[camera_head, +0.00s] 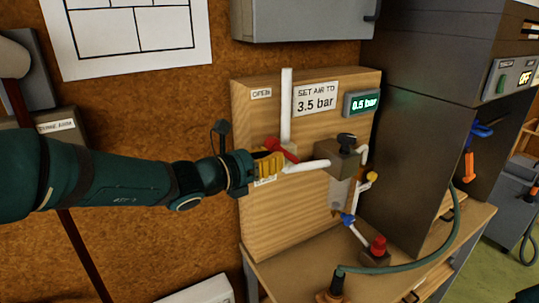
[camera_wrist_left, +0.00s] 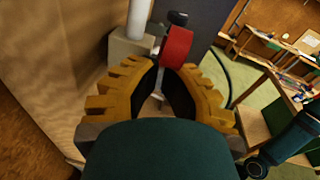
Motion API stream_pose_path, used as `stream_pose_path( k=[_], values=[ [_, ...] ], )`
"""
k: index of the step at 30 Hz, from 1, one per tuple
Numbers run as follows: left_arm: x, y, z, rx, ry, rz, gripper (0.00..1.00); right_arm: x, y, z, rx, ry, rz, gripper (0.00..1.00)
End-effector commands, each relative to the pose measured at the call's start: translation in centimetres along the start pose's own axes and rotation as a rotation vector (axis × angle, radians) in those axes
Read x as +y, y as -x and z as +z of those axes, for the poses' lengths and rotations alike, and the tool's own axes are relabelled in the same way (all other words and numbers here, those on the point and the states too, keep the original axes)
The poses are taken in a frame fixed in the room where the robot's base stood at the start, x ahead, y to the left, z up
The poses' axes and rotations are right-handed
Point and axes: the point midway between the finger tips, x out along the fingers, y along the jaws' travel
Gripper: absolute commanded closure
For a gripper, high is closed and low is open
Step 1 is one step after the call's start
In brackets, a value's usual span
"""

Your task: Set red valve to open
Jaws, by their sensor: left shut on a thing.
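The red valve handle (camera_head: 284,150) is on the wooden panel (camera_head: 247,215), at the foot of a white upright pipe (camera_head: 286,106). It slants in the head view. The handle also shows in the left wrist view (camera_wrist_left: 178,46), at the fingertips. My left gripper (camera_head: 270,163), with yellow ribbed fingers, is shut on the handle. In the left wrist view its fingers (camera_wrist_left: 168,75) close in from both sides. An "OPEN" label (camera_head: 261,93) is at the panel's upper left. A second label (camera_head: 265,181) below the gripper is partly hidden. My right gripper is not in view.
A sign (camera_head: 316,99) reads "SET AIR TO 3.5 bar"; a display (camera_head: 362,103) reads 0.5 bar. A grey-brown regulator (camera_head: 338,158) with a black knob is right of the valve. A red button (camera_head: 378,245) and green hose (camera_head: 420,262) are on the bench. A dark cabinet (camera_head: 415,150) stands at right.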

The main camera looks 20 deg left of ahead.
Motion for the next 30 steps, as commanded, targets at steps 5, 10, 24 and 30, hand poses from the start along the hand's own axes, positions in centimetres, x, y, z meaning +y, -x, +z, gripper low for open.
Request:
stream_pose_path(
  k=[5,10,24,30],
  values=[
    [-0.2,-0.3,1.1,-0.001,0.003,0.000,1.00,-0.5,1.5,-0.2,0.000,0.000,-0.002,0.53],
    [-0.4,-0.8,2.3,0.053,-0.011,0.008,1.00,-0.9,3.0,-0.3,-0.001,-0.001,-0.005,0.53],
    [-0.7,-1.9,3.0,0.119,-0.016,0.017,1.00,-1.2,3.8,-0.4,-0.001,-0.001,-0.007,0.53],
    [-0.7,-2.1,3.2,0.118,-0.015,0.017,1.00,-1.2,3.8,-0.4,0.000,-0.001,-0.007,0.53]
  ],
)
